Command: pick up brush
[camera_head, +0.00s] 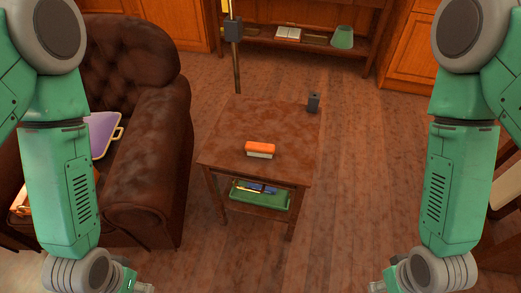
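The brush (260,149), with an orange top and a pale underside, lies on the small brown wooden table (235,125), near its front edge. My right gripper (378,287) barely shows at the bottom edge, right of the table and well apart from the brush. My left gripper (143,288) barely shows at the bottom edge, left of the table. The fingers of both are cut off by the frame, so their opening cannot be told.
A green tray (272,204) with several items sits on the lower shelf. A brown leather armchair (155,150) stands close on the left. A pole (236,70) rises behind the table. Floor right of the table is clear.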

